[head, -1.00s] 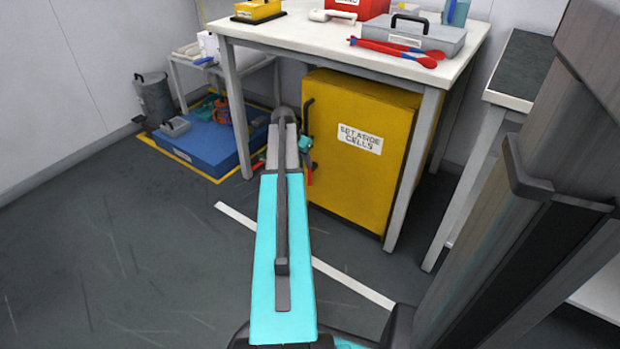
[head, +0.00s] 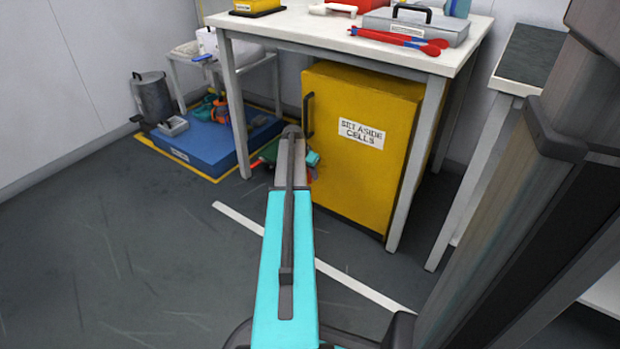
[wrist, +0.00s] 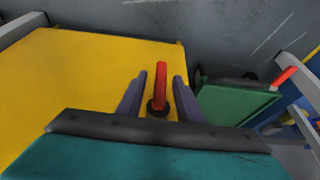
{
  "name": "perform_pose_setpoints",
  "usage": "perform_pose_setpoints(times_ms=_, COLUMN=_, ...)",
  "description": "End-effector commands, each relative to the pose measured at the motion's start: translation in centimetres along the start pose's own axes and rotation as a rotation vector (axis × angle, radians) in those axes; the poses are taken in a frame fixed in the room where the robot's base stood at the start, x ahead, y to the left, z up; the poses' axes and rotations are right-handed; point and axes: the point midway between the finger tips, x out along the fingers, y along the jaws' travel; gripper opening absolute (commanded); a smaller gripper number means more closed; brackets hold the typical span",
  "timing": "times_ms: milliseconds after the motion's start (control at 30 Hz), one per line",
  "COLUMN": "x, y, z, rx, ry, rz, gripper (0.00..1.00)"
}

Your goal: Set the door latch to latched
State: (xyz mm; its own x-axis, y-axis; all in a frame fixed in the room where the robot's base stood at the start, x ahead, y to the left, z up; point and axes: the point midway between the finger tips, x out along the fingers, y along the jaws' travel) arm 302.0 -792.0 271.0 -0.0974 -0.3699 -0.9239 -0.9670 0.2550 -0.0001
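The yellow cabinet (head: 365,185) stands under the white table, its door labelled "SET ASIDE CELLS". In the wrist view, the red latch lever (wrist: 161,88) rises from a dark round pivot on the yellow door (wrist: 75,75). My gripper (wrist: 158,92) has its two fingers on either side of the lever, with a narrow gap showing on both sides. It is open and not closed on the lever. In the head view, my gripper (head: 312,165) is at the left edge of the door, below the black door handle (head: 307,115), and largely hides the latch.
A green object (wrist: 235,98) lies beside the door in the wrist view. The white table (head: 300,32) overhangs the cabinet, with its legs close by. A blue platform (head: 215,145) with items is behind at left. The grey floor in front is clear.

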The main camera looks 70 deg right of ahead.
Motion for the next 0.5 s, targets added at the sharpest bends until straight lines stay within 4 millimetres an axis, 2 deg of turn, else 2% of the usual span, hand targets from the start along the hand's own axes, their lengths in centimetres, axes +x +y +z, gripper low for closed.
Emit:
perform_pose_setpoints(times_ms=133, x=1.09, y=-0.03, z=0.01, rx=0.0, ry=0.0, rz=0.0, gripper=0.33)
perform_pose_setpoints(times_ms=500, x=1.24, y=-0.02, z=0.01, rx=-0.001, ry=0.0, rz=0.0, gripper=0.31)
